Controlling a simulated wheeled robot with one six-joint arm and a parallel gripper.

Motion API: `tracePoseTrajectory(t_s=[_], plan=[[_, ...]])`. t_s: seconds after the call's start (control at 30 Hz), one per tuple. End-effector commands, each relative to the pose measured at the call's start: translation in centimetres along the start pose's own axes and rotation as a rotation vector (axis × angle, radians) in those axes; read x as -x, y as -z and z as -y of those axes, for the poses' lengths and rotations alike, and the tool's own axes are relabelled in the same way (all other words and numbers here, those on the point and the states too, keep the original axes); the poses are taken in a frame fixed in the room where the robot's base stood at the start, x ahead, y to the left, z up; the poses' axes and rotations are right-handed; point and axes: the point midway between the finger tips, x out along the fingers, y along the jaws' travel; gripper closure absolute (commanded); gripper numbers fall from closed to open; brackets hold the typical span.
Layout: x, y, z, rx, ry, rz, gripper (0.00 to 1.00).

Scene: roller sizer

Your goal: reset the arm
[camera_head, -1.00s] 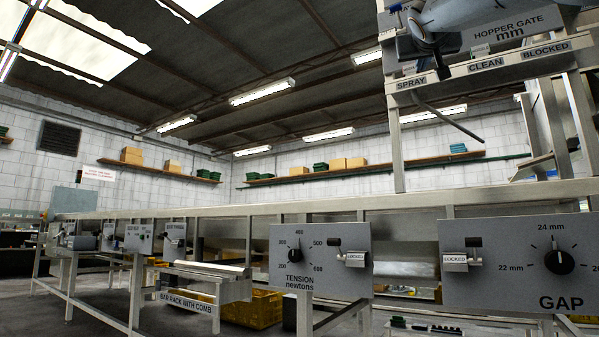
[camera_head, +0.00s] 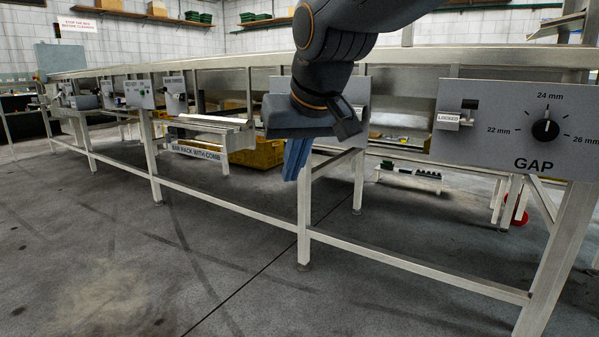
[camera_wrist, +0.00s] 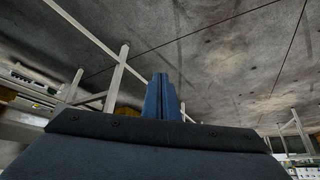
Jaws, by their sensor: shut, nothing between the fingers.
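My gripper (camera_head: 294,162) hangs from my dark arm in front of the sizer frame, left of the GAP panel. Its blue fingers point down and are shut with nothing between them. In the wrist view the closed blue fingers (camera_wrist: 162,92) stick out past the dark gripper body, with the concrete floor beyond. My arm hides most of the TENSION panel (camera_head: 360,86), including its dial. The GAP panel (camera_head: 480,150) is in full view, its knob (camera_head: 545,130) pointing close to 24 mm. Its small lock (camera_head: 449,118) reads LOCKED.
The sizer's metal frame (camera_head: 420,266) runs across the view, with legs and a low rail. The bar rack with comb (camera_head: 205,125) stands out from it at left. A yellow crate (camera_head: 262,153) sits beneath. The floor (camera_head: 140,230) in front is open.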

Motion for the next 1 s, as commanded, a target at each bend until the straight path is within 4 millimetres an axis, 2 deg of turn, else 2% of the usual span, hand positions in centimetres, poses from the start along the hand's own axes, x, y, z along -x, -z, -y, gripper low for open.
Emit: tracePoseTrajectory(t_s=[0.03, 0.2, 0.4, 0.6, 1.0], plan=[[-0.4, -3.3, 1.7, 0.026, 0.026, 0.063, 1.00], [-1.2, -13.3, 5.4, 0.094, 0.096, 0.249, 1.00], [-0.8, -22.1, 7.5, 0.153, 0.148, 0.406, 1.00], [0.4, -29.1, 8.4, 0.200, 0.184, 0.533, 1.00], [4.5, -25.9, 5.8, 0.112, 0.128, 0.535, 1.00]])
